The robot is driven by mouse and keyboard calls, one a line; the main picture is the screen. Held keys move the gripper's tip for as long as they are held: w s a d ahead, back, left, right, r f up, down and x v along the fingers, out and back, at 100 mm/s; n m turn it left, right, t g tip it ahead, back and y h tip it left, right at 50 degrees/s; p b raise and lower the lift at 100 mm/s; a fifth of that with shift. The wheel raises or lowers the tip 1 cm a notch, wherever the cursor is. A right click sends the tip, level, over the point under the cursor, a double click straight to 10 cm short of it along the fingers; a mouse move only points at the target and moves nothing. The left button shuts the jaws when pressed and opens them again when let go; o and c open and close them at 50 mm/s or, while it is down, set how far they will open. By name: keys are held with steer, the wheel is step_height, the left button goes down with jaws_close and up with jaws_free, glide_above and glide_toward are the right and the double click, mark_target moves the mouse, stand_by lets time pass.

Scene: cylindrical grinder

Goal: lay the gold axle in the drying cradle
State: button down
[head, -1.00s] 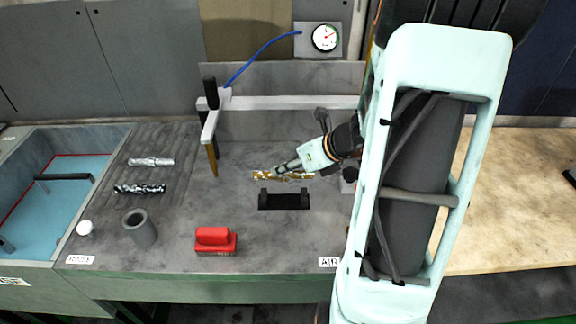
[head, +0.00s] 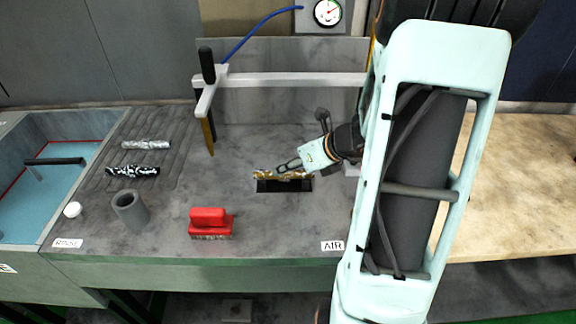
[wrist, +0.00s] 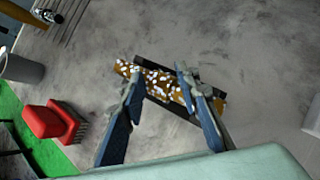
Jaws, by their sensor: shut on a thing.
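The gold axle (head: 264,175) lies level across the top of the black drying cradle (head: 284,186) in the head view. My gripper (head: 287,166) is shut on it. In the wrist view, the axle (wrist: 161,86) shows white flecks along its surface and sits between the two fingertips of my gripper (wrist: 158,84). The dark cradle (wrist: 205,72) shows around and under the axle, roughly along the same line. I cannot tell whether the axle touches the cradle's supports, which are mostly hidden behind it.
Two silvery axles (head: 146,145) (head: 133,171) lie on the ribbed area. A rinse basin (head: 50,195) is far left; an air nozzle (head: 209,137) hangs behind.

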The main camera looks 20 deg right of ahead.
steer(key=c, duration=1.4)
jaws_free()
steer(key=shift+c, duration=0.2)
steer(key=shift+o, duration=0.3)
steer(key=v, duration=1.2)
